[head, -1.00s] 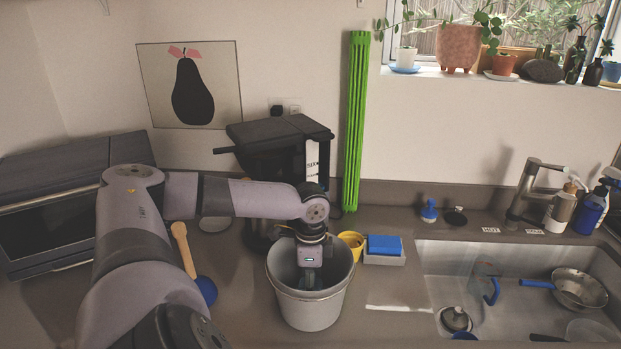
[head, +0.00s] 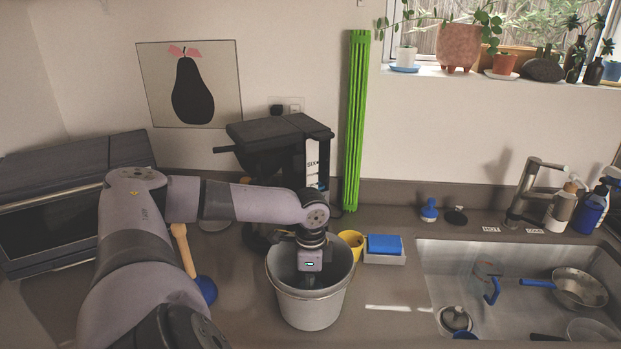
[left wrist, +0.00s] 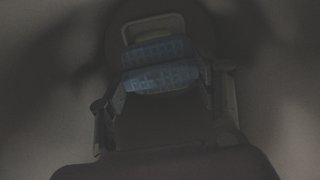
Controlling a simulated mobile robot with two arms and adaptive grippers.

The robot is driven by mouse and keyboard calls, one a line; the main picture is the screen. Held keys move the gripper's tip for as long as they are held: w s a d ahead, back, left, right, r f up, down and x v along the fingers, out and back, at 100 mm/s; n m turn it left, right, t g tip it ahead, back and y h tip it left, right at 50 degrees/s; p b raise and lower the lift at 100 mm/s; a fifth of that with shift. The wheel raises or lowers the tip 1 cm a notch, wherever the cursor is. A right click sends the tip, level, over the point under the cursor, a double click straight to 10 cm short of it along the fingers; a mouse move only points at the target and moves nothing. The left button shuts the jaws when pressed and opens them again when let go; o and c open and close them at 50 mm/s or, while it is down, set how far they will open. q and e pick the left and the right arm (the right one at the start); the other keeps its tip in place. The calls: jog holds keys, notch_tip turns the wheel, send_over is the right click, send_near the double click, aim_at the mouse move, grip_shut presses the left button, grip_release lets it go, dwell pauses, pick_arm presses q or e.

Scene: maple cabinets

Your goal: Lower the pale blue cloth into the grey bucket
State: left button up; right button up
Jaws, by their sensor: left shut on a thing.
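The grey bucket (head: 312,311) stands upright on the counter, left of the sink. My left gripper (head: 309,279) points down inside its mouth, and the bucket's front wall hides its fingertips in the head view. In the dark left wrist view my left gripper (left wrist: 165,95) is shut on the pale blue cloth (left wrist: 160,77), which shows as a folded blue band between the fingers. I cannot make out the cloth in the head view, or whether it touches the bucket's floor. My right gripper is not in view.
A yellow cup (head: 351,241) and a white holder with a blue sponge (head: 384,244) stand close to the bucket's right. A coffee machine (head: 280,145) is behind it, and a blue-headed wooden brush (head: 184,250) is to its left. The sink (head: 510,270) holds pans.

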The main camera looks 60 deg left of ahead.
pick_arm(q)
jog(key=o, duration=1.1)
jog(key=shift+o, duration=0.2)
